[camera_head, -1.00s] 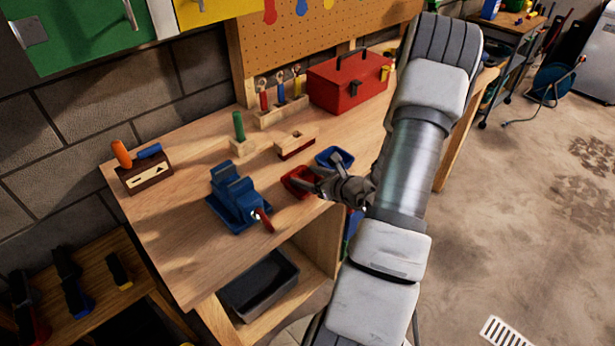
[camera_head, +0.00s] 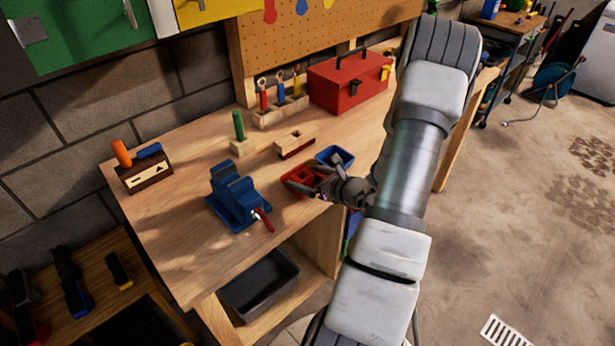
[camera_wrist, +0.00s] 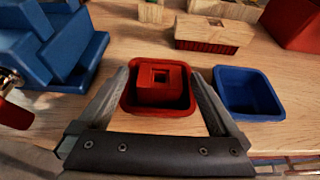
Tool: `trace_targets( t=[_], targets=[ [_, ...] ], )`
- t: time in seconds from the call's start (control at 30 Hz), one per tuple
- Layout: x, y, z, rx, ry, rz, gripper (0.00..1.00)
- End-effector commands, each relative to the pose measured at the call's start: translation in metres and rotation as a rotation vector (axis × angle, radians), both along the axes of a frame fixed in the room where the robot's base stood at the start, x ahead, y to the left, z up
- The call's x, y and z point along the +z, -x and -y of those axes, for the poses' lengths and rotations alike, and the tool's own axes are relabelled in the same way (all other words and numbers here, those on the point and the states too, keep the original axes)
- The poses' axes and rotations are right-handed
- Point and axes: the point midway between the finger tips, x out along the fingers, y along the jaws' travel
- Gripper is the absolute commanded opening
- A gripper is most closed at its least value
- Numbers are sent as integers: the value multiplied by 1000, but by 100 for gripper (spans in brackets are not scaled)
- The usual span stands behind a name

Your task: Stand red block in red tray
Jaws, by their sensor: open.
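The red block (camera_wrist: 160,84) has a square hole in its upper face. It sits inside the red tray (camera_wrist: 160,111), with its holed face up, and looks level. In the head view, the red tray (camera_head: 290,191) is near the workbench's front edge, partly covered by my gripper (camera_head: 307,179). In the wrist view, my gripper (camera_wrist: 158,80) is open, one finger on each side of the block and tray. A gap shows between each finger and the block. The block's underside is hidden.
A blue tray (camera_wrist: 248,92) stands close to the right of the red tray. A blue vise (camera_head: 236,197) is to the left. A wooden block with a red base (camera_head: 295,144) is behind, and a red toolbox (camera_head: 347,82) stands farther back.

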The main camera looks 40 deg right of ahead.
Motion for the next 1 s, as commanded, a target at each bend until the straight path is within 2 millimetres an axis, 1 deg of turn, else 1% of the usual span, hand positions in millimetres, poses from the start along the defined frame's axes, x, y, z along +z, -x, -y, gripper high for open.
trace_targets(
  t=[0.07, 0.17, 0.4, 0.5, 0.6, 0.77, 1.0],
  targets=[
    [5, 1, 0, -1, 0, 0, 99],
    [10, 17, 3, -2, 2, 0, 99],
    [30, 67, 7, -4, 3, -1, 99],
    [38, 85, 8, -5, 2, 0, 99],
    [43, 98, 8, -2, 1, 0, 99],
    [48, 109, 9, -1, 2, 0, 99],
    [48, 111, 9, 0, 0, 0, 99]
  ],
)
